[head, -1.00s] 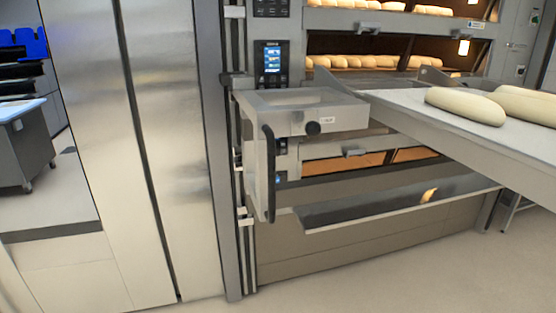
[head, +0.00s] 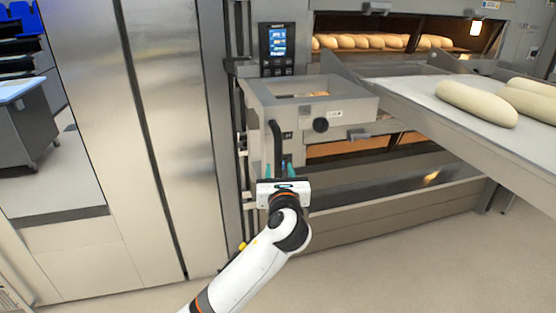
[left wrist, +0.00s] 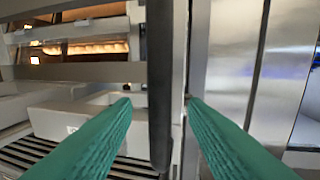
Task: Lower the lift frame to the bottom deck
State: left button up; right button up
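The lift frame's grey box (head: 350,107) with a round black knob (head: 320,125) stands in front of the deck oven, beside the pale loader board (head: 420,92) carrying long dough loaves (head: 478,103). A black vertical handle (head: 277,135) hangs at the box's left front. My left gripper (head: 280,170), with teal fingers, is at the handle's lower part. In the left wrist view the handle (left wrist: 160,90) shows upright between the open fingers (left wrist: 158,104), with a gap on each side. My right gripper is not in view.
The oven's upper deck (head: 380,42) holds a row of loaves under a light. A control panel (head: 277,48) is above the box. A tall steel cabinet (head: 175,120) stands left. The floor (head: 400,270) in front is clear.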

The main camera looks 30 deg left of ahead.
aim_at(279, 165)
pick_arm(q)
jog(key=shift+x, duration=2.2)
jog(key=shift+c, duration=0.4)
grip_shut()
